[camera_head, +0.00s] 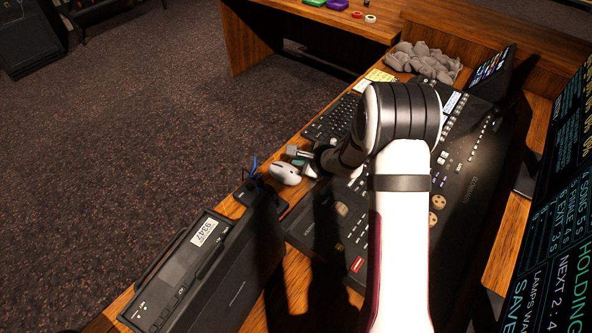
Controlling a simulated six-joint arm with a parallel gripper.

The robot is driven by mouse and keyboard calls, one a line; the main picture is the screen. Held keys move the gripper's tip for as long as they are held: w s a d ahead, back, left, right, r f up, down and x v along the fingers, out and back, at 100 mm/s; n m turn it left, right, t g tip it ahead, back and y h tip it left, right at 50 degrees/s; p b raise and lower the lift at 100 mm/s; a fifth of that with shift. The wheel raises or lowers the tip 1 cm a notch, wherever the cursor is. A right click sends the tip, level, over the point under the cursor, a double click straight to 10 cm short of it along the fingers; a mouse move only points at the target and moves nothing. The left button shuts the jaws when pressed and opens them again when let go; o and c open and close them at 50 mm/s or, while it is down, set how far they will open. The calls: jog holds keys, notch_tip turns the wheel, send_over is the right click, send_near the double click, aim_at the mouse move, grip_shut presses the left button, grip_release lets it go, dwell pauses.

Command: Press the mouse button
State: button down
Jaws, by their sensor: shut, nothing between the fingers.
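The mouse (285,174) is a pale, rounded shape on the desk's front edge, left of the mixing console (470,170). My white and black arm reaches over the console from the lower right. My gripper (299,155) is at the arm's far end, small in the picture, just above and right of the mouse. It is shut and holds nothing. I cannot tell whether its fingertips touch the mouse. The mouse's button is too small to make out.
A black keyboard (332,119) lies beyond the gripper. A black rack unit with a label (204,232) stands at the lower left. A grey crumpled cloth (424,62) lies at the back. A large screen (560,200) fills the right edge. Open carpet lies left of the desk.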

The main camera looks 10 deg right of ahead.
notch_tip(320, 180, up, 4)
jog(key=shift+f, duration=0.1)
dwell(1.5)
jog(key=s+a+r+n+g+y, duration=0.1)
jog(key=s+a+r+n, duration=0.2)
jog(key=s+r+n, duration=0.35)
jog(key=s+a+r+n+y, duration=0.1)
jog(key=s+a+r+n, duration=0.3)
jog(key=s+r, duration=0.6)
jog(key=s+d+r+n+h, duration=0.2)
jog(key=s+d+n, duration=0.15)
jog(key=s, duration=0.35)
jog(key=s+d+r+n+h, duration=0.2)
jog(key=s+n, duration=0.2)
jog(key=s, duration=0.3)
jog(key=s+f+m+g, duration=0.1)
jog(key=s+f+g, duration=0.5)
jog(key=s+f, duration=0.1)
jog(key=shift+s+f+m+g, duration=0.3)
jog(key=shift+s+f, duration=0.05)
jog(key=shift+s, duration=0.1)
